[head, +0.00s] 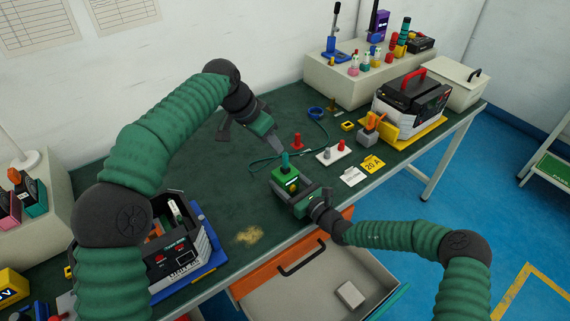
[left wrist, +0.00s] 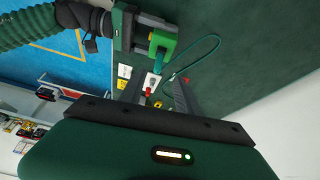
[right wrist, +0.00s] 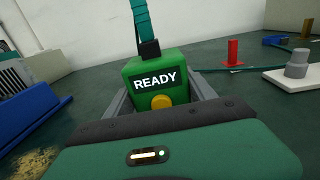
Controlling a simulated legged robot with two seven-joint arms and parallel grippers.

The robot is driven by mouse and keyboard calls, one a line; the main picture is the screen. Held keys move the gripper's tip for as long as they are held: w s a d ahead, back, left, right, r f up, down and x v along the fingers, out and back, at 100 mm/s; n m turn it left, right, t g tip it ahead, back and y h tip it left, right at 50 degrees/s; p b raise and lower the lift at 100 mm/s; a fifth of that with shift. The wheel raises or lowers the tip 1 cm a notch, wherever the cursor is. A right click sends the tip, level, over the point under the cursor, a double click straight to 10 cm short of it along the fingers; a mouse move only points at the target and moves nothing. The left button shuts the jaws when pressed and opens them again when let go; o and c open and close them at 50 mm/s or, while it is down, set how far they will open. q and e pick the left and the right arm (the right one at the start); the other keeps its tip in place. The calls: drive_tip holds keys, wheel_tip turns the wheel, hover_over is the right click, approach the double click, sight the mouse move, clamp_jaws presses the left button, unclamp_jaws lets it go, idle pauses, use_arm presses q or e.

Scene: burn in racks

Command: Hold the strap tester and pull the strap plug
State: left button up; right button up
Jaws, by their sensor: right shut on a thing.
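The strap tester (head: 285,181) is a green box near the table's front edge; in the right wrist view it (right wrist: 150,68) reads READY and has a yellow button. My right gripper (head: 298,195) is shut on it. The teal strap plug (head: 285,160) stands upright in the tester's top; its black base (right wrist: 149,48) and teal upper part show in the right wrist view. My left gripper (head: 252,140) is open and empty, above and behind the plug, apart from it. In the left wrist view the plug (left wrist: 159,64) shows beyond the spread fingers.
A teal cord (head: 262,161) lies on the table behind the tester. A red peg (head: 297,142) and a white block with pegs (head: 331,156) stand nearby. A black-and-grey unit (head: 180,262) is at left. An open drawer (head: 320,285) juts out below.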

sight(286, 159)
use_arm(q)
drive_tip(key=w+d+f+n+y, duration=0.1)
drive_tip(key=f+n, duration=0.1)
drive_tip(key=f, duration=0.1)
drive_tip(key=w+d+f+n+y, duration=0.1)
drive_tip(key=w+d+f+n, duration=0.1)
drive_tip(key=f+n, duration=0.1)
drive_tip(key=w+d+f+n+t+y, duration=0.1)
drive_tip(key=f+n, duration=0.2)
drive_tip(key=f, duration=0.2)
drive_tip(key=shift+w+d+f+y, duration=0.1)
drive_tip(key=shift+w+d+y, duration=0.1)
drive_tip(key=shift+w+y, duration=0.1)
drive_tip(key=shift+s, duration=0.1)
clamp_jaws()
idle(1.7)
